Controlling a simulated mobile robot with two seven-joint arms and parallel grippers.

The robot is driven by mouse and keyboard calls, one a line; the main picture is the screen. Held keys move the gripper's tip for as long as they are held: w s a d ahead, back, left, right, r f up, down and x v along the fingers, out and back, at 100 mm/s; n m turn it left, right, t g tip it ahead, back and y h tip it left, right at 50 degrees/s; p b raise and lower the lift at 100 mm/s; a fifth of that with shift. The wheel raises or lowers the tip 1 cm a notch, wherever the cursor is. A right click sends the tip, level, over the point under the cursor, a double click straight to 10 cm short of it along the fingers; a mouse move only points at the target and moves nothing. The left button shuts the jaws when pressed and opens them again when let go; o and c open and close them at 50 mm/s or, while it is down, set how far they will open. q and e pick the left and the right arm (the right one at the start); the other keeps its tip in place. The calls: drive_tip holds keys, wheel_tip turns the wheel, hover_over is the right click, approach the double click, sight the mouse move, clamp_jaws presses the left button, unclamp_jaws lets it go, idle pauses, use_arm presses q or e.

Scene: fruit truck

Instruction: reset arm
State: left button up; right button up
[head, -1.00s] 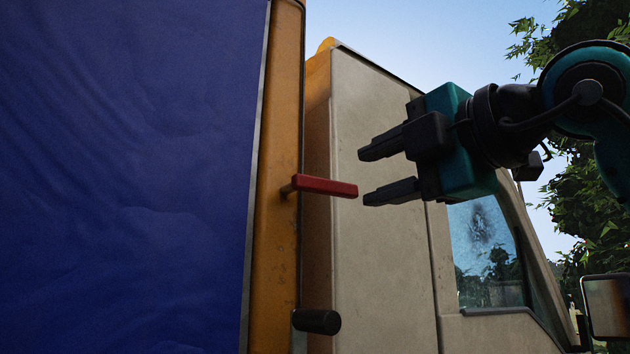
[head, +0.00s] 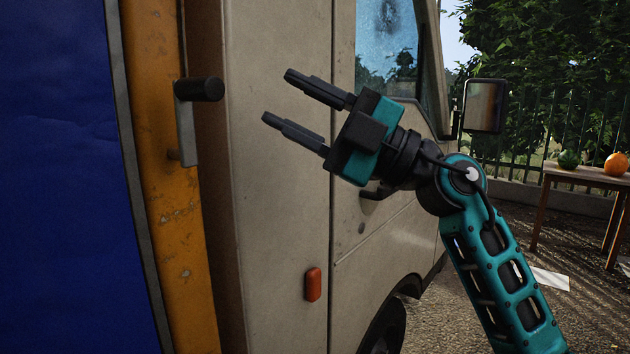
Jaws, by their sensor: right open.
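My right gripper (head: 282,98) is teal and black. It is open and empty, with its two fingers apart and pointing up and left. It is in front of the beige side of the truck (head: 275,200) and touches nothing that I can see. My right arm comes up from the lower right. My left gripper is not in view.
A handle with a black grip (head: 200,89) sticks out from the orange post (head: 160,150), left of my gripper. A blue cover (head: 60,200) fills the left. A side mirror (head: 485,106) stands out at right. A wooden table (head: 590,175) holds a green fruit (head: 569,159) and an orange fruit (head: 616,163).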

drive_tip(key=w+d+f+m+t+h+p, duration=0.1)
drive_tip(key=d+f+m+t+h, duration=0.4)
drive_tip(key=f+m, duration=0.35)
drive_tip(key=w+d+f+m+t+h+p, duration=0.1)
drive_tip(key=d+f+m+t+h, duration=0.45)
drive_tip(key=f, duration=0.45)
drive_tip(key=w+d+f+m+t+h+p, duration=0.1)
drive_tip(key=d+f+m+t+h, duration=0.25)
drive_tip(key=f+m+t, duration=0.4)
drive_tip(key=s+d+f+m+g+h, duration=0.2)
drive_tip(key=s+f+g, duration=0.2)
drive_tip(key=f, duration=0.5)
drive_tip(key=s+d+f+m+g+h+p, duration=0.1)
drive_tip(key=s+f+m+g+h, duration=0.1)
drive_tip(key=s+f, duration=0.7)
drive_tip(key=s+d+f+m+g+h, duration=0.2)
drive_tip(key=s+f+g, duration=0.3)
drive_tip(key=f, duration=0.5)
drive_tip(key=shift+s+d+f+g+h+p, duration=0.2)
drive_tip(key=shift+s+d+g+h+p, duration=0.15)
drive_tip(key=shift+s, duration=0.75)
